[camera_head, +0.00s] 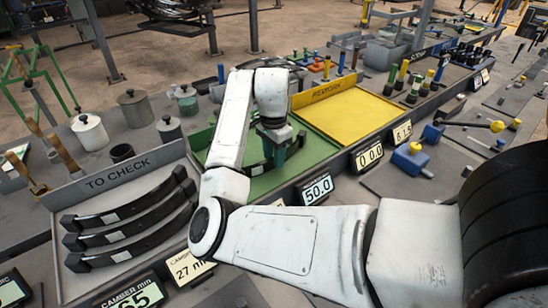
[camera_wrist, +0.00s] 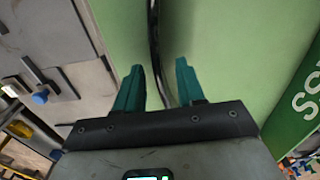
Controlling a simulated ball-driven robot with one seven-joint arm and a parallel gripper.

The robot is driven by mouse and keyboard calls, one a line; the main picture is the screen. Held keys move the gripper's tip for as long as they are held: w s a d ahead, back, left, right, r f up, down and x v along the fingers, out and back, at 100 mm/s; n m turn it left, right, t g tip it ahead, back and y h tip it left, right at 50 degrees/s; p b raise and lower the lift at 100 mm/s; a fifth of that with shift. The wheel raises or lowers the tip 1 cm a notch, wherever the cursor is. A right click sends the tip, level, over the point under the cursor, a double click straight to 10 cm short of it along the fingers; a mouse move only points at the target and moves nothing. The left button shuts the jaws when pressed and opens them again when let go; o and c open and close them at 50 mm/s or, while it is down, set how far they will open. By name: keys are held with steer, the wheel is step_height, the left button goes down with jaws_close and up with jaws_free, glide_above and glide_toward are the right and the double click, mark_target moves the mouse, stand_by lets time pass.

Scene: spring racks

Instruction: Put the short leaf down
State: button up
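The short leaf is a dark curved strip (camera_wrist: 155,45), seen edge-on in the wrist view against the green tray surface. Its lower end runs between the teal fingers of my gripper (camera_wrist: 160,82). The fingers stand apart, with green showing between the leaf and the right finger. In the head view my gripper (camera_head: 276,150) points down over the green tray (camera_head: 318,150), and part of the dark leaf (camera_head: 255,168) shows beside it. My arm hides much of the tray.
The TO CHECK tray (camera_head: 112,180) on the left holds three dark leaves (camera_head: 128,228). A yellow REWORK tray (camera_head: 350,112) lies beyond the green one. Displays, one reading 50.0 (camera_head: 317,189), line the front edge. Pots (camera_head: 90,132) stand at the back left.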

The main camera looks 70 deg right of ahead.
step_height(320, 180, up, 11)
steer(key=shift+p, duration=0.4)
stand_by(0.5)
